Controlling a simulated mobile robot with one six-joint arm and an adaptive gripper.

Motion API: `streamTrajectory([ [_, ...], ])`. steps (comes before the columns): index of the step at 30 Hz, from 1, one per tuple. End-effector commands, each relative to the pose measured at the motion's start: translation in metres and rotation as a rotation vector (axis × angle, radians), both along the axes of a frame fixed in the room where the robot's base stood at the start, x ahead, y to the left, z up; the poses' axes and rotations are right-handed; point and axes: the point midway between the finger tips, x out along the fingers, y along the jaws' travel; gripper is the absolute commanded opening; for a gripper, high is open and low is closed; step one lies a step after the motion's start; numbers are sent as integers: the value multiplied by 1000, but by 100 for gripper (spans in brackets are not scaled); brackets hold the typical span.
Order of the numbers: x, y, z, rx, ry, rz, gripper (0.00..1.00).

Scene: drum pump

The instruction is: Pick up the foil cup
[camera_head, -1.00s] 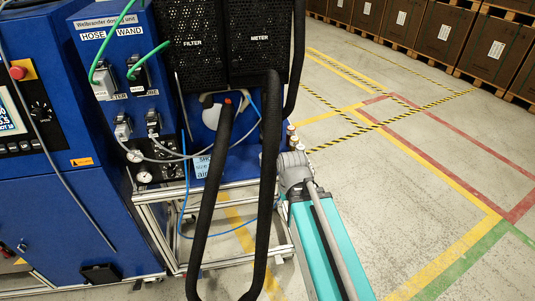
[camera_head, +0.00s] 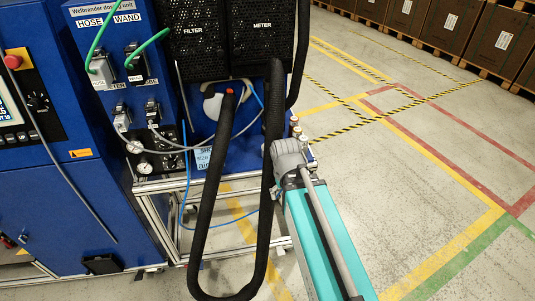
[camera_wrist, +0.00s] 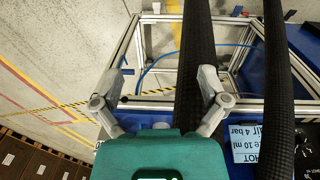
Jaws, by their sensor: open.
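I cannot make out a foil cup in either view. My gripper (camera_wrist: 160,82) is open in the wrist view, with its two grey fingers spread wide and nothing visibly held. A thick black hose (camera_wrist: 194,45) runs behind the right finger as pictured; I cannot tell how far beyond the finger it is. In the head view my teal arm reaches up from the bottom towards the machine's frame, and the gripper's fingers cannot be made out there.
A blue dosing machine (camera_head: 75,205) fills the left. A black hose loop (camera_head: 208,205) hangs before its metal frame (camera_head: 160,186). Small fittings (camera_head: 296,130) stand at the frame's right corner. Open marked floor (camera_head: 420,210) lies to the right; boxes (camera_head: 447,30) stand behind.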

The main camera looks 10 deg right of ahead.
Motion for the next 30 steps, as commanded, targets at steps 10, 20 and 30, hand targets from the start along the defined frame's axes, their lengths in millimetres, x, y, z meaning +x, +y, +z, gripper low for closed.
streamTrajectory([
  [10, 43, -12, -47, -296, 0, 382, 100],
  [20, 102, -7, -74, -722, 111, 883, 100],
  [30, 160, 32, -77, -1180, 381, 1327, 100],
])
